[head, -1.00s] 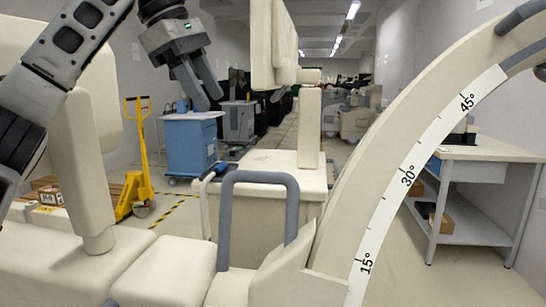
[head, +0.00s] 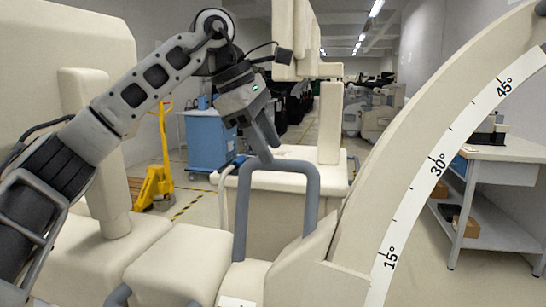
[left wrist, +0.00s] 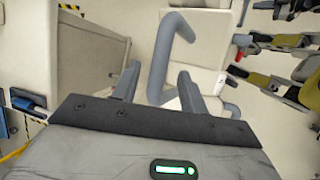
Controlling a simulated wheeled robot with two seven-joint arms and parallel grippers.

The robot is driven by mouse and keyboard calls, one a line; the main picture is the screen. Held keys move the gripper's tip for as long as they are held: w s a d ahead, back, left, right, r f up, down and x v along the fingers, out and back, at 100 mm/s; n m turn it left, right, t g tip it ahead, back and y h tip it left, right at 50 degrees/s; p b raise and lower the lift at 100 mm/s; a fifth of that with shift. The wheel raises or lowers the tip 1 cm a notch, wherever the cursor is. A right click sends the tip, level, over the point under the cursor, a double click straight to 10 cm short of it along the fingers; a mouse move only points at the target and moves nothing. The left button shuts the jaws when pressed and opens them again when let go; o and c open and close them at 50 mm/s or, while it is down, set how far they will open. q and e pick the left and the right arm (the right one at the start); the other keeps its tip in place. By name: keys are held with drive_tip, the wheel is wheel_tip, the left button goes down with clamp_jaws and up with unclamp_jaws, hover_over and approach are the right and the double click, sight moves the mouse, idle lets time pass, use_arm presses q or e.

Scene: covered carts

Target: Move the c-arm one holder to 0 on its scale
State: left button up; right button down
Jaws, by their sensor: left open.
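The cream C-arm arc (head: 425,125) rises at the right of the head view. Its white scale (head: 432,175) shows 15°, 30° and 45°; no 0 mark is visible. A grey loop handle (head: 312,200) stands on the cream holder body (head: 310,262) at the arc's lower end. Contact cannot be told. My right gripper is not in view.
A cream panel unit (head: 60,90) stands at the left. Behind are a yellow pallet jack (head: 155,185), a blue cabinet (head: 207,140) and a cream cart (head: 285,160). A table (head: 500,152) stands at the right. Floor shows between them.

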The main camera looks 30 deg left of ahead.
use_arm(q)
drive_tip(key=shift+x, duration=1.35)
